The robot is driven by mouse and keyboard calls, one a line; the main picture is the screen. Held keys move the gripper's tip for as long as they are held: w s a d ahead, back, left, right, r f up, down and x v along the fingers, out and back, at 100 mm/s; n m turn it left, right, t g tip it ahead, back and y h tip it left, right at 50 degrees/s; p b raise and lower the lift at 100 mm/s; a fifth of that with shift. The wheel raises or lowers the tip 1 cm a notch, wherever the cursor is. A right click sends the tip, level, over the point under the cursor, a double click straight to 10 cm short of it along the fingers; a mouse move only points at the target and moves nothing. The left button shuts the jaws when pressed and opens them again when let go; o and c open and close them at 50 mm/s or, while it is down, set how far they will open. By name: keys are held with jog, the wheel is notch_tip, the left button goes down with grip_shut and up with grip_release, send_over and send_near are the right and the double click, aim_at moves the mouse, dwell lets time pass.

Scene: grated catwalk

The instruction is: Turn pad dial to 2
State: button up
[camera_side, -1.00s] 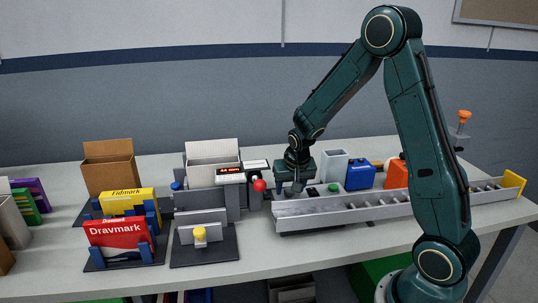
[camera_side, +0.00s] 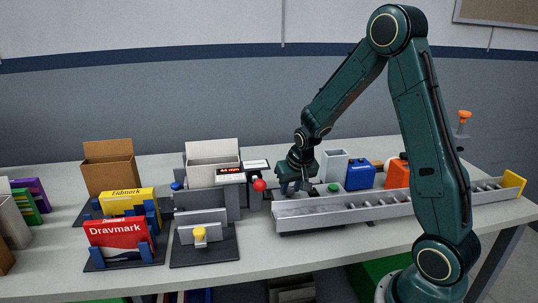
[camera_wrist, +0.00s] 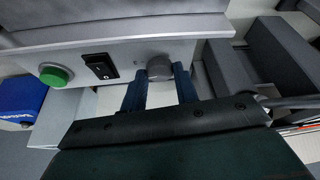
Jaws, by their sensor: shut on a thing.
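The pad dial (camera_wrist: 159,68) is a small round grey knob on a light panel (camera_wrist: 190,52) in the wrist view. My gripper (camera_wrist: 160,80) is shut on the dial, with one dark blue finger on each side of it. Any numbers round the dial are too small to read, so its setting cannot be told. In the side view my gripper (camera_side: 291,187) is low at the left end of the long grey conveyor-like trough, and the dial is hidden there.
A black rocker switch (camera_wrist: 100,66) and a green button (camera_wrist: 55,75) sit on the same panel. A red ball knob (camera_side: 259,185) stands close left of my gripper.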

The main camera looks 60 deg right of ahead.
jog(key=n, duration=0.1)
jog(key=n+y, duration=0.1)
jog(key=n, duration=0.1)
jog(key=shift+s+d+t, duration=0.1)
jog(key=shift+d+t, duration=0.1)
jog(key=shift+t, duration=0.1)
jog(key=shift+n+y, duration=0.8)
jog(key=shift+n, duration=1.1)
jog(key=o, duration=1)
jog(key=shift+r, duration=0.2)
jog(key=shift+s+v, duration=0.1)
jog(key=shift+v, duration=3.25)
jog(key=shift+s+v, duration=0.15)
jog(key=shift+v, duration=3.25)
jog(key=shift+f, duration=0.1)
